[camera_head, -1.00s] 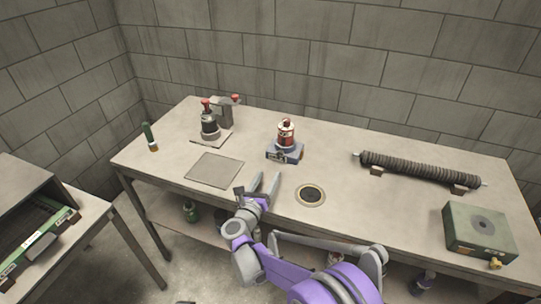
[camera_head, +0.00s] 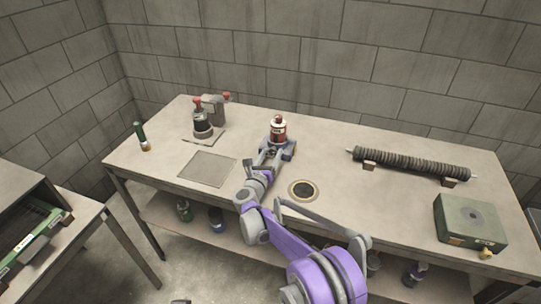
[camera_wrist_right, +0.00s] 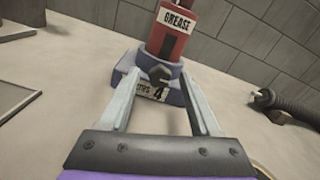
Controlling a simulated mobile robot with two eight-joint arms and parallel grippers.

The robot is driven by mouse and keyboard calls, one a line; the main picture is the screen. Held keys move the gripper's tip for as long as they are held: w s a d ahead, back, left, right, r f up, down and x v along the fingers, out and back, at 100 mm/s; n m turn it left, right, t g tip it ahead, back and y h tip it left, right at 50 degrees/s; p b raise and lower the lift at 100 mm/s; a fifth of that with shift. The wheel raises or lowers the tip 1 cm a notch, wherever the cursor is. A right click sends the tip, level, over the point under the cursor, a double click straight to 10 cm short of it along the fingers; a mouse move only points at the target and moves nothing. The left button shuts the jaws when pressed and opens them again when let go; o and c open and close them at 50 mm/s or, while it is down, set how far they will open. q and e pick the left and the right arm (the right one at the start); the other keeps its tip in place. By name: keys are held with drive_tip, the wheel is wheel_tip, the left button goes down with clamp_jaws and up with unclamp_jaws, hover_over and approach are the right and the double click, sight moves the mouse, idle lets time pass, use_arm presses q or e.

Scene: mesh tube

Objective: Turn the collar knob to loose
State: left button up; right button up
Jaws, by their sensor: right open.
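A red grease canister (camera_head: 279,129) with a white GREASE label stands in a blue-grey base (camera_head: 288,148) near the middle of the workbench. The right wrist view shows the canister (camera_wrist_right: 180,30), and a small dark pointed knob (camera_wrist_right: 159,75) on the base front, above a plate reading 4. I cannot read any loose mark there. My right gripper (camera_head: 271,154) is open and empty, with its fingers reaching toward the base. In the wrist view the knob appears between the fingertips; I cannot tell whether they touch it. My left gripper is out of view.
A lever device (camera_head: 204,123) with red knobs stands left, beside a green-handled tool (camera_head: 141,135). A flat square plate (camera_head: 207,169) and a round ringed opening (camera_head: 303,190) flank my arm. A ribbed tube (camera_head: 412,163) and a green box (camera_head: 469,222) are on the right.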

clamp_jaws()
